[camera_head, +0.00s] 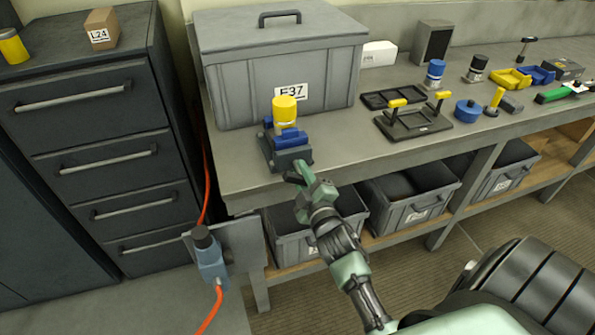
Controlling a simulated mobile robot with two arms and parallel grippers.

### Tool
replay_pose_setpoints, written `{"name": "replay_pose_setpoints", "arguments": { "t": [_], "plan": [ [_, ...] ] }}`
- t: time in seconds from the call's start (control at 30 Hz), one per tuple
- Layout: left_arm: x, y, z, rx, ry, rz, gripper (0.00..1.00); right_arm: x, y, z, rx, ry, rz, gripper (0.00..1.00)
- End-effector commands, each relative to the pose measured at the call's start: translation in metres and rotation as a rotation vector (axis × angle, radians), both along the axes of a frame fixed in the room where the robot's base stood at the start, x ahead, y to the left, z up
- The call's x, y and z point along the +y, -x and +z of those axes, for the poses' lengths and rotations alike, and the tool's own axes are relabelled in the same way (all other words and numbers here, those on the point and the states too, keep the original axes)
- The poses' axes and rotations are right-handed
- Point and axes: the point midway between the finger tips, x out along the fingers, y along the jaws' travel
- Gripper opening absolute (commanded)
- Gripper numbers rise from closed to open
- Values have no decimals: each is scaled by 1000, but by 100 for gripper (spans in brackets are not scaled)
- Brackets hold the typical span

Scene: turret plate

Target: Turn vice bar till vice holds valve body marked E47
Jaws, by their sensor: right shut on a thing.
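The vice (288,157), with a dark base and blue parts, stands at the front edge of the workbench, left of the middle. A valve body with a yellow top (285,110) stands upright at the vice, with blue parts below it. I cannot read an E47 mark on it, nor tell whether the jaws touch it. My right gripper (299,174) is at the vice's front, shut on the vice bar; the bar is mostly hidden by the fingers. My left gripper is not in view.
A grey lidded box (285,65) labelled E37 stands right behind the vice. A black tray with yellow handles (412,122) is to the right. Open bins (410,195) sit below the bench. A dark drawer cabinet (95,130) is at left.

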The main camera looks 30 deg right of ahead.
Motion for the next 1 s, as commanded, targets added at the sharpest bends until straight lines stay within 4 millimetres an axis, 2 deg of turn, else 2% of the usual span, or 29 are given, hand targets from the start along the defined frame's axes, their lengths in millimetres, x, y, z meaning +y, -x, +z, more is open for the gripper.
{"name": "replay_pose_setpoints", "arguments": {
  "t": [0.6, 1.0],
  "plan": [
    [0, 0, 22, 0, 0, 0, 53, 1, 1, 1, -133, -556, 0, 0],
    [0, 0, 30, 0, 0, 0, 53, 2, 1, -2, -181, -775, -2, 0]
  ]
}}
